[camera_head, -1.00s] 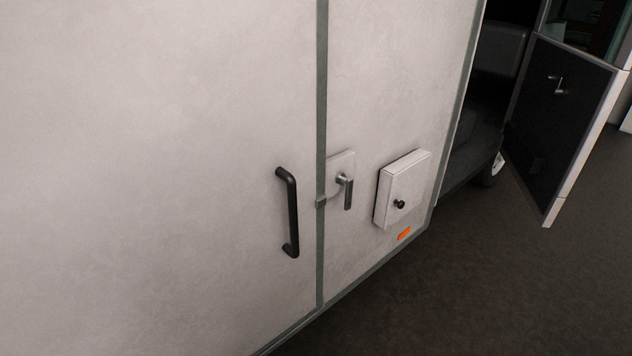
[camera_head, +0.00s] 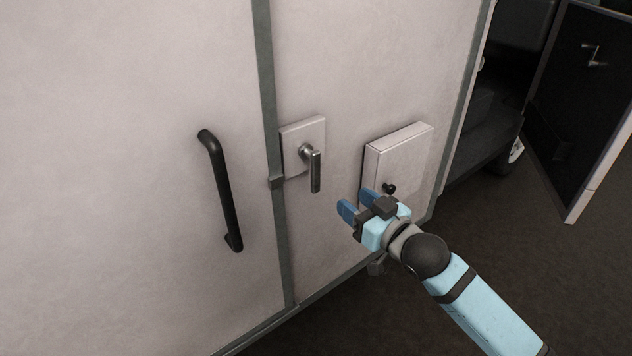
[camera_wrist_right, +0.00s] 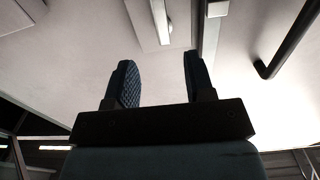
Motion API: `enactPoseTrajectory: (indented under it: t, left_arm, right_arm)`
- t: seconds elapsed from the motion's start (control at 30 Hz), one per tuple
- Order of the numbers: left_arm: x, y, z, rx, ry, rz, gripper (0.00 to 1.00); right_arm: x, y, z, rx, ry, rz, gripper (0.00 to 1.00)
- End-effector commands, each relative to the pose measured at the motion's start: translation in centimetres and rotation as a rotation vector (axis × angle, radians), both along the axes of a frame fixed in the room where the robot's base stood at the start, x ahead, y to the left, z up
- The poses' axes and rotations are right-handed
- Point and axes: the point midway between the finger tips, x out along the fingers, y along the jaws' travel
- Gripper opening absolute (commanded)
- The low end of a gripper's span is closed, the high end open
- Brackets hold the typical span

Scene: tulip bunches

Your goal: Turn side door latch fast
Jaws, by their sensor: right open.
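The latch lever (camera_head: 315,170) is a grey metal handle hanging straight down from its pivot on a pale plate (camera_head: 290,130), just right of the door seam. A small grey keeper (camera_head: 276,182) sits on the seam, left of the lever. My right gripper (camera_head: 357,203) is open and empty, with blue fingers, below and right of the lever and apart from it. In the right wrist view the open fingers (camera_wrist_right: 160,78) point toward the pale panel, and the lever (camera_wrist_right: 161,22) appears beyond them. My left gripper is out of view.
A long black door handle (camera_head: 221,190) is left of the seam; it also shows in the wrist view (camera_wrist_right: 290,45). A pale box (camera_head: 402,155) with a black knob projects from the panel close behind my right gripper. An open dark door (camera_head: 575,100) stands at right.

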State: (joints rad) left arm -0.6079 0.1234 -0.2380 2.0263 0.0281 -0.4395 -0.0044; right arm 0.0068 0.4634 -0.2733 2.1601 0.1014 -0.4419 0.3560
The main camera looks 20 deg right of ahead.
Motion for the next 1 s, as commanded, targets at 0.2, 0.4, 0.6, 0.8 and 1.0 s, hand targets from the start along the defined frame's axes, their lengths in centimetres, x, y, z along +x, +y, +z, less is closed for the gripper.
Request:
enactPoseTrajectory:
  t: [0.2,0.4,0.6,0.8,1.0]
  left_arm:
    - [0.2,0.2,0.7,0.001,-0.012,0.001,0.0]
    - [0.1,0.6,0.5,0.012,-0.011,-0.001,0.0]
    - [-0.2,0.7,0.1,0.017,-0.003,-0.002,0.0]
    - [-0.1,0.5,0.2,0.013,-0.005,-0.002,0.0]
    - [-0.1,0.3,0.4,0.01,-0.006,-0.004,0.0]
  right_arm:
    - [3.7,1.4,0.2,0.001,-0.001,-0.001,0.49]
    - [7.8,2.9,0.2,0.0,-0.001,0.0,0.49]
    - [10.8,3.9,0.1,0.0,0.001,0.0,0.49]
    - [12.1,4.4,0.0,-0.001,0.002,0.0,0.49]
    - [12.2,4.5,0.0,-0.001,0.002,0.0,0.49]
